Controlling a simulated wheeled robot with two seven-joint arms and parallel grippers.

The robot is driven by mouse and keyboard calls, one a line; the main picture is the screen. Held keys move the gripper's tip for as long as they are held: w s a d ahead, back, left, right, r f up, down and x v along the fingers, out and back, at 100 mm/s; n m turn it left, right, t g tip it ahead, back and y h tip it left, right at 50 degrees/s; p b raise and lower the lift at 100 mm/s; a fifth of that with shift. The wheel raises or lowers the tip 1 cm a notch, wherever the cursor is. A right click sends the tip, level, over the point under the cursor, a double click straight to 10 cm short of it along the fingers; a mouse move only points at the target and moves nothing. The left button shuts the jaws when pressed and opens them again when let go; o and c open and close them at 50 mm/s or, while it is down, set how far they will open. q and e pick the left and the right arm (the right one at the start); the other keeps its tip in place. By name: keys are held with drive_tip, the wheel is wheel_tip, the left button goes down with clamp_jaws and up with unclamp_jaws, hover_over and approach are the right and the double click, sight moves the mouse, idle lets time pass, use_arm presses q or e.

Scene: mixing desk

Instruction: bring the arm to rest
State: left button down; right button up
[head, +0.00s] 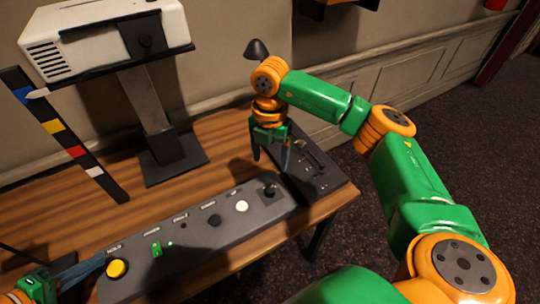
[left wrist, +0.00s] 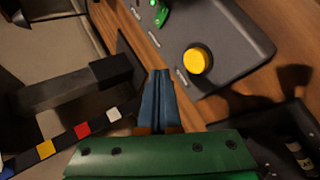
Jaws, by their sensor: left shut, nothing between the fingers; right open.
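My left gripper (head: 98,262) is at the lower left of the head view, beside the yellow button (head: 117,268) of the grey control panel (head: 190,250). In the left wrist view its blue fingers (left wrist: 159,78) are together with nothing between them. The yellow button (left wrist: 197,61) shows there to the right of the fingertips, apart from them. My right gripper (head: 271,155) is open and points down over the left part of the dark lever box (head: 325,182) at the desk's right end. Its arm reaches in from the right; whether its fingertips touch anything I cannot tell.
The panel also carries a green switch (head: 156,248), a white button (head: 242,206) and a black joystick (head: 269,188). A white projector-like device (head: 105,35) stands on a dark stand (head: 150,105) behind. A black strip with coloured squares (head: 65,135) leans at left. Bare wood (head: 215,150) lies between.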

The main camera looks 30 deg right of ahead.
use_arm(q)
drive_tip(key=shift+r+p, duration=0.5)
drive_tip(key=shift+r, duration=0.4)
drive_tip(key=shift+f, duration=0.2)
use_arm(e)
drive_tip(key=shift+r, duration=0.75)
